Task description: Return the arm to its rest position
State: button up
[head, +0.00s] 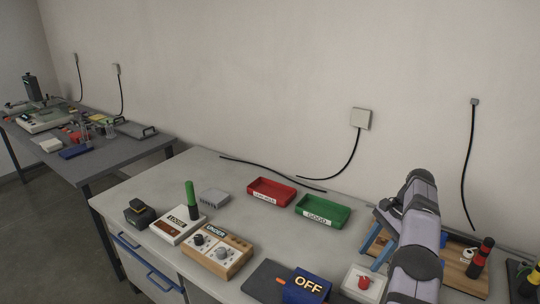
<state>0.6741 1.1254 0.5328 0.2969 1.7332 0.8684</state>
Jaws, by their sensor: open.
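My arm (415,262) rises from the bottom edge at the right of the head view, over the right part of the bench. Its upper joint (419,190) stands high against the wall. Behind it, to the left, a smaller grey part (387,216) shows, and I cannot tell whether it belongs to my wrist. Nothing visible hangs from the arm.
The bench (130,190) holds a red tray (271,192), a green tray marked GOOD (322,211), a LOOSE box with a green cylinder (190,196), an UNDER knob box (221,252), an OFF box (308,287) and a red button (364,282). A wooden board (455,264) lies beside the arm.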

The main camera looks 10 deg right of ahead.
jog(key=s+a+r+n+h+p, duration=0.1)
jog(key=s+a+r+n, duration=0.2)
jog(key=a, duration=0.6)
jog(key=s+a+n+h, duration=0.2)
jog(key=a+n, duration=0.4)
jog(key=a, duration=0.3)
jog(key=s+a+f+n, duration=0.1)
jog(key=s+a+n, duration=0.2)
jog(key=s, duration=0.3)
jog(key=s+a+f+n+h, duration=0.1)
jog(key=s+a+n, duration=0.1)
jog(key=s, duration=0.4)
jog(key=s+a+f+n+p, duration=0.1)
jog(key=s+a+f+n, duration=0.1)
jog(key=s, duration=0.4)
jog(key=shift+s+a+n, duration=0.35)
jog(key=shift+a+n, duration=0.45)
jog(key=shift+a, duration=0.35)
